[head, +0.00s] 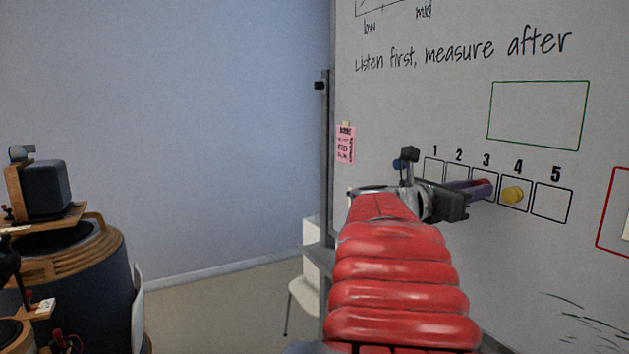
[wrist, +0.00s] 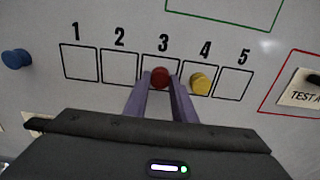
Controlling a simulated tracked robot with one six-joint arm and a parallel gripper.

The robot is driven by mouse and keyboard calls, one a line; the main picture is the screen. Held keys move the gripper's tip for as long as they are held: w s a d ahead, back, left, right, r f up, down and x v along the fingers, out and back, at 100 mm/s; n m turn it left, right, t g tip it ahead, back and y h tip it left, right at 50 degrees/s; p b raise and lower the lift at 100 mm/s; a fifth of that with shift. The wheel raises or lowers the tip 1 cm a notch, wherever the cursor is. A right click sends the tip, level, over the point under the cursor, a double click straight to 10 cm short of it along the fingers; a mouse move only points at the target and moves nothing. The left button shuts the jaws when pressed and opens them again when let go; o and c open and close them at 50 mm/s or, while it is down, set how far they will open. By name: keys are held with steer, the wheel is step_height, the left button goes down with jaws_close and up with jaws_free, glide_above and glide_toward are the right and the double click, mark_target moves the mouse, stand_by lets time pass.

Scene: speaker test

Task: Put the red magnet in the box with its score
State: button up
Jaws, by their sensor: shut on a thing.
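The red magnet (wrist: 160,76) shows in the wrist view between the fingertips of my gripper (wrist: 161,80), in front of box 3 (wrist: 160,61) on the whiteboard. My gripper is shut on it. In the head view my gripper (head: 478,187) reaches to the board, and only a bit of the red magnet (head: 483,182) shows over box 3. A row of boxes numbered 1 to 5 is drawn on the board. The yellow magnet (wrist: 200,84) sits in box 4. I cannot tell whether the red magnet touches the board.
A blue magnet (wrist: 16,58) is on the board left of box 1. Box 5 (head: 552,203) is empty. A green outlined rectangle (head: 538,115) is above the row, and a red outlined area (wrist: 296,75) with a label is to the right.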

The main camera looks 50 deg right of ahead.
steer(key=o, duration=1)
steer(key=shift+c, duration=0.2)
steer(key=shift+o, duration=0.3)
steer(key=o, duration=0.3)
steer(key=shift+o, duration=0.2)
steer(key=shift+w, duration=0.1)
steer(key=shift+a, duration=0.1)
steer(key=v, duration=0.7)
steer(key=shift+w+f, duration=0.1)
steer(key=shift+w, duration=0.05)
